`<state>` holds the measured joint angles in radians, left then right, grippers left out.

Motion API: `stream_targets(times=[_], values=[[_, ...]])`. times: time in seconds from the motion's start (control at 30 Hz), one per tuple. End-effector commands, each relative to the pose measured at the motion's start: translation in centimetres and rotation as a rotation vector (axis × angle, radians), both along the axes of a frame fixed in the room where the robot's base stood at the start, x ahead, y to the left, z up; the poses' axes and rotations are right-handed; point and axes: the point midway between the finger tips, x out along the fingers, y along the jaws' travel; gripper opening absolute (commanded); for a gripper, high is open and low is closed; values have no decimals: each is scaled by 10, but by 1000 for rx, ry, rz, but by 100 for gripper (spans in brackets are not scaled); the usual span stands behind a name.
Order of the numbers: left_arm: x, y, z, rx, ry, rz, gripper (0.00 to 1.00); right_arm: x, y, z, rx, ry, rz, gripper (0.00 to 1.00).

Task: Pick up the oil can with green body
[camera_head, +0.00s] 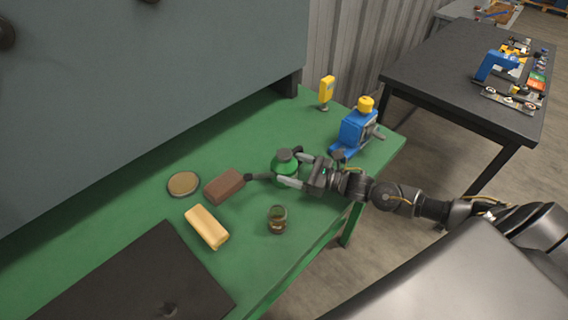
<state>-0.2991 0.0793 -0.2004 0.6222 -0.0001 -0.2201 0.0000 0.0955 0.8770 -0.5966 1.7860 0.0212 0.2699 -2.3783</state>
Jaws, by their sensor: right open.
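The oil can with a green body (284,163) stands on the green table (145,215). It has a dark top, and a dark spout or handle sticks out to its left toward a brown block. My right gripper (290,169) reaches in from the right, with its two fingers apart on either side of the can's body. I cannot tell whether the fingers touch it. The lower part of the can is partly hidden by the near finger. My left gripper is not in view.
A brown block (224,187), a tan block (206,227), a round tin (184,184) and a glass jar (277,219) lie near the can. A blue machine with a yellow top (356,130) and a yellow tool (326,92) stand behind. A black table (440,75) is at the back right.

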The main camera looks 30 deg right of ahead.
Motion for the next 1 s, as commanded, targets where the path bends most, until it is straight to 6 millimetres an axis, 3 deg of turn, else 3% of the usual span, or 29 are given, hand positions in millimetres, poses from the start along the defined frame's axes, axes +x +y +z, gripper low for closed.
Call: stream_targets(times=[0.3, 0.6, 1.0], values=[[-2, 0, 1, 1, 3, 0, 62, 4, 3, -1, 0, 0, 0, 76], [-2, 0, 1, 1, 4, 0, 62, 4, 3, 0, 1, -2, 0, 40], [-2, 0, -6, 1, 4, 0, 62, 4, 3, 9, -2, -5, 1, 40]])
